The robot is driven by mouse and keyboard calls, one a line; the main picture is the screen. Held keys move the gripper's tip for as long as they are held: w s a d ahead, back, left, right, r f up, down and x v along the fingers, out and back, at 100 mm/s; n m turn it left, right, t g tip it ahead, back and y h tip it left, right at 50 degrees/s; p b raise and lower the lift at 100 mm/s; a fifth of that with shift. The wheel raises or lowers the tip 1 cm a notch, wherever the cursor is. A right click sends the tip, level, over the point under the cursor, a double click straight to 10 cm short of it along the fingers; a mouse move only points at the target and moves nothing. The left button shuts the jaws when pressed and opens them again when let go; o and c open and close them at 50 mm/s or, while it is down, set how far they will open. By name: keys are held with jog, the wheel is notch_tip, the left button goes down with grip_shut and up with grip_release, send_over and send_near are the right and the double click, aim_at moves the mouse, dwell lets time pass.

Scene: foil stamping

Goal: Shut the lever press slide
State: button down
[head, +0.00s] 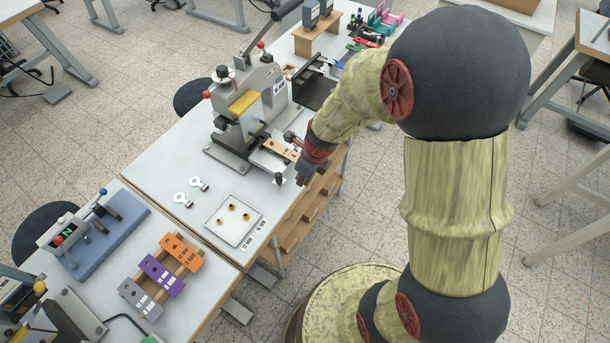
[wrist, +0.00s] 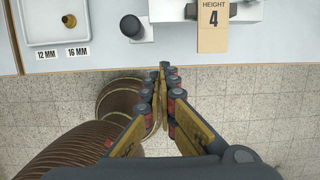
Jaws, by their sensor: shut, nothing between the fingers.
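The lever press (head: 246,110) is a grey machine with a yellow part, standing on the white table. Its pale slide (head: 265,161) sticks out from the base toward the table's front edge. A black knob (head: 279,178) is near the slide's front end; it also shows in the wrist view (wrist: 131,26). My gripper (head: 301,180) is at the table's front edge, right of the knob and apart from it. In the wrist view my gripper (wrist: 164,67) has its fingertips together, empty, over the floor just off the table edge.
A wooden plate marked HEIGHT 4 (wrist: 213,38) lies right of the knob. A white tray (head: 216,230) with small brass pieces sits to the left, beside two metal pieces (head: 190,191). Wooden drawers (head: 294,234) are under the table edge. Clear tabletop lies between tray and knob.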

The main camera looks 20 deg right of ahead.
aim_at(252, 156)
jog(key=shift+w+a+f, duration=0.2)
jog(key=shift+w+a, duration=0.45)
jog(key=shift+w, duration=0.25)
jog(key=shift+w+a+f, duration=0.2)
jog(key=shift+w+a, duration=0.4)
jog(key=shift+w, duration=0.25)
jog(key=shift+w+a+r+p, duration=0.1)
jog(key=shift+w+a+p, duration=0.25)
jog(key=shift+w, duration=0.05)
jog(key=w+a+p, duration=0.2)
jog(key=w+p, duration=0.1)
jog(key=w+a+p, duration=0.3)
jog(key=w+p, duration=0.1)
jog(key=w+a+p, duration=0.2)
jog(key=w+p, duration=0.1)
jog(key=p, duration=0.1)
jog(key=shift+w+a+r, duration=0.15)
jog(key=shift+w+a, duration=0.05)
jog(key=shift+a, duration=0.05)
jog(key=shift+w+a+f+p, duration=0.25)
jog(key=shift+w+a+p, duration=0.3)
jog(key=shift+w+p, duration=0.25)
jog(key=shift+s+d, duration=0.1)
jog(key=shift+d, duration=0.05)
